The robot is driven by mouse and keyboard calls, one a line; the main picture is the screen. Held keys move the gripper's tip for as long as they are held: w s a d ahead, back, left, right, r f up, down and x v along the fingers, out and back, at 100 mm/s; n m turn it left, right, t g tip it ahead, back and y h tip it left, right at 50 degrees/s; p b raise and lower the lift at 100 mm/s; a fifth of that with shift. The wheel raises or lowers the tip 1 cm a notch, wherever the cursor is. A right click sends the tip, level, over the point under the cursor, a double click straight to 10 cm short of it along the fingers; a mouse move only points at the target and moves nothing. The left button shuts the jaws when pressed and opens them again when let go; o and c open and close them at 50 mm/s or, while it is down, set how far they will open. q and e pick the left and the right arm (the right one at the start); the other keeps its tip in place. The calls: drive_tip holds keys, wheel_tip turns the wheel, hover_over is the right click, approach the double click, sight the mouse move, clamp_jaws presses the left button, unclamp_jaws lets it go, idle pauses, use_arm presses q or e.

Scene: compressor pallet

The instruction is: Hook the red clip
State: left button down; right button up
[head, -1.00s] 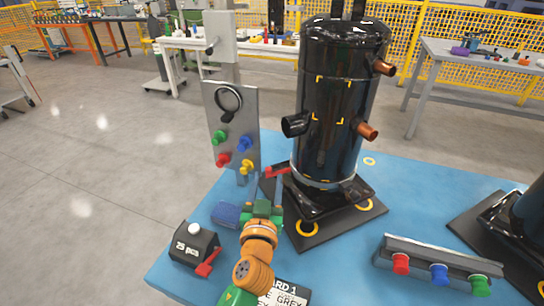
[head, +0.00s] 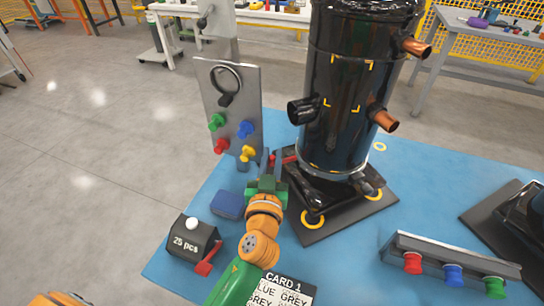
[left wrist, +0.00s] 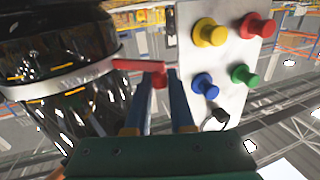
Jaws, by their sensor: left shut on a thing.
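The red clip (left wrist: 140,65) is a small bent red bar by the silver band (left wrist: 60,79) around the black compressor (left wrist: 75,45). In the head view the red clip (head: 286,160) shows at the compressor's lower left. My left gripper (head: 269,160) reaches it from the front. In the left wrist view its two blue fingers (left wrist: 155,82) are shut on the clip's downturned end. The clip's other end reaches to the band; I cannot tell whether it is hooked there. My right gripper is not in view.
A grey panel (head: 232,90) with coloured knobs stands left of the gripper. A blue block (head: 227,204), a black box marked 25 pcs (head: 190,240) and a card (head: 282,292) lie nearby. A rail with coloured knobs (head: 450,262) is at right. Blue mat (head: 345,250) is clear between.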

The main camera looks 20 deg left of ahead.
use_arm(q)
drive_tip(key=shift+w+a+r+m+h+p, duration=0.2)
drive_tip(key=shift+m+h+p, duration=0.15)
drive_tip(key=shift+h+p, duration=0.25)
drive_tip(key=shift+w+a+r+m+h+p, duration=0.15)
drive_tip(key=shift+m+h+p, duration=0.25)
drive_tip(key=shift+h, duration=0.2)
drive_tip(key=shift+w+a+f+m+g+h+p, duration=0.15)
drive_tip(key=shift+w+m+h+p, duration=0.4)
drive_tip(key=shift+m+h, duration=0.7)
drive_tip(key=shift+w+a+f+m+g+h+p, duration=0.1)
drive_tip(key=shift+w+m+g+h+p, duration=0.45)
drive_tip(key=shift+h, duration=1.2)
drive_tip(key=shift+w+a+f+m+t+h+p, duration=0.15)
drive_tip(key=shift+w+m+h+p, duration=0.2)
drive_tip(key=shift+m+h+p, duration=0.7)
drive_tip(key=shift+h+b, duration=0.35)
drive_tip(key=shift+h, duration=0.2)
drive_tip(key=c, duration=0.8)
unclamp_jaws()
drive_tip(key=shift+o, duration=0.2)
drive_tip(key=shift+d+r, duration=0.1)
drive_tip(key=shift+d, duration=0.05)
